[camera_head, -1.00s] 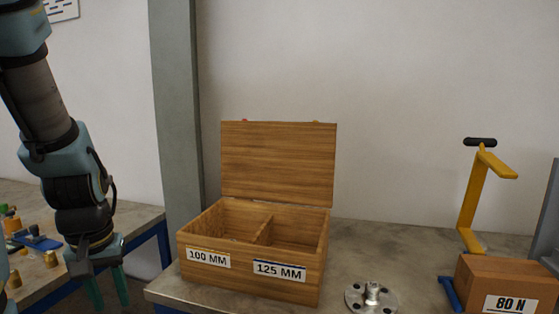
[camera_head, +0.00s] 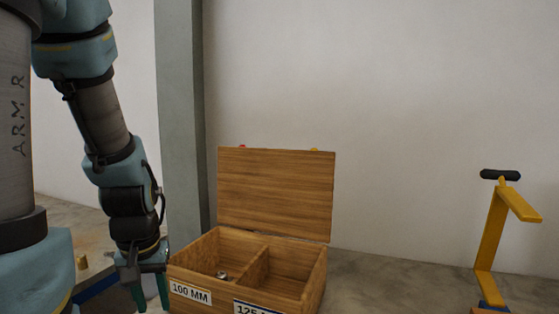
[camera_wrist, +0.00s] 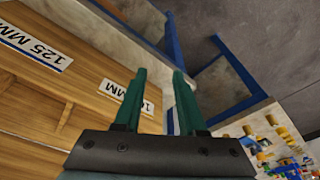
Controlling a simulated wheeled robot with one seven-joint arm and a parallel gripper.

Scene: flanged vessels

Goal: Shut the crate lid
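The wooden crate (camera_head: 312,290) stands on the bench with its lid (camera_head: 277,190) raised upright at the back. A divider splits it into a left compartment labelled 100 MM and a right one labelled 125 MM. A small metal piece (camera_head: 222,275) shows in the left compartment; the right one looks empty where I can see in. My gripper (camera_head: 152,290) hangs just left of the crate, pointing down, with its green fingers apart and nothing between them. In the wrist view the open fingers (camera_wrist: 160,95) show in front of the crate's labelled face (camera_wrist: 85,72).
A grey post (camera_head: 182,120) rises behind the crate's left side. The wrist view shows a side table with small brass parts (camera_wrist: 280,130). The bench right of the crate looks clear.

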